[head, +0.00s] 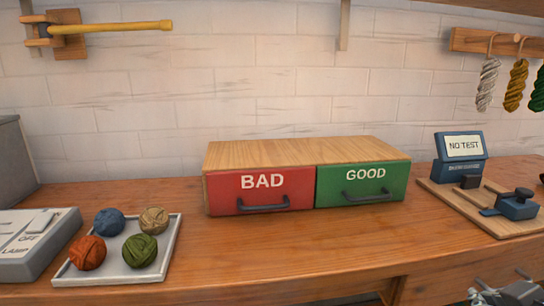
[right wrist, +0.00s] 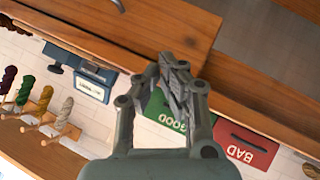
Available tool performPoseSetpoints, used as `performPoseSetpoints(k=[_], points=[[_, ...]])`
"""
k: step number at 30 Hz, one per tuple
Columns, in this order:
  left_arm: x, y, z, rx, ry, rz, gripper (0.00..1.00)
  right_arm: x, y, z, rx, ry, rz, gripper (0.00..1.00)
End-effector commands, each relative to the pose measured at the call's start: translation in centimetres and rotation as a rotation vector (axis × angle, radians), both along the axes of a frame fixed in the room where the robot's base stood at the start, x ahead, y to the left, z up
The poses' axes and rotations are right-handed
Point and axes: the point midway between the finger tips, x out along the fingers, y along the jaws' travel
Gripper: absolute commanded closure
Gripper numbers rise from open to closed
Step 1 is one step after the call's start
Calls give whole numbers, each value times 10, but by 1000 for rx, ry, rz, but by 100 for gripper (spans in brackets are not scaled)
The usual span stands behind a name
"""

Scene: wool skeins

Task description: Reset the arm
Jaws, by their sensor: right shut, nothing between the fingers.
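My right gripper (right wrist: 175,62) is shut and empty in the right wrist view, its fingertips together. That view is upside down and tilted, with the bench's front edge at the top. A grey part of my right arm shows at the lower right corner of the head view, in front of the bench. My left gripper is in neither view.
A wooden box with a red BAD drawer (head: 260,190) and a green GOOD drawer (head: 362,184), both shut, stands mid-bench (head: 290,255). A tray (head: 174,245) with several wool balls lies left, beside a lamp switch box (head: 36,245). A NO TEST tester (head: 459,155) stands right.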

Motion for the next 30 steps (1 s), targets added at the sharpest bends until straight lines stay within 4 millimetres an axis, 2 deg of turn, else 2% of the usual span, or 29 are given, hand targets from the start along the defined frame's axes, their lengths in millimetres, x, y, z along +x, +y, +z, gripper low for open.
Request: performPoseSetpoints(k=[1,6,16,18,23,26,30], points=[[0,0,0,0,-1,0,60,-19,7,-7,46,68,-32,100],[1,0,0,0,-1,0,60,-77,32,-25,169,285,-103,100],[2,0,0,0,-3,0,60,-169,77,-30,335,613,-151,100],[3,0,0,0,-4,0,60,-162,73,-54,328,616,-156,100],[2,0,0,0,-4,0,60,-156,68,-99,327,630,-165,100],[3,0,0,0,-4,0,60,-155,65,-131,327,642,-170,100],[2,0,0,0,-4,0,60,-160,59,-183,328,662,-181,100]])
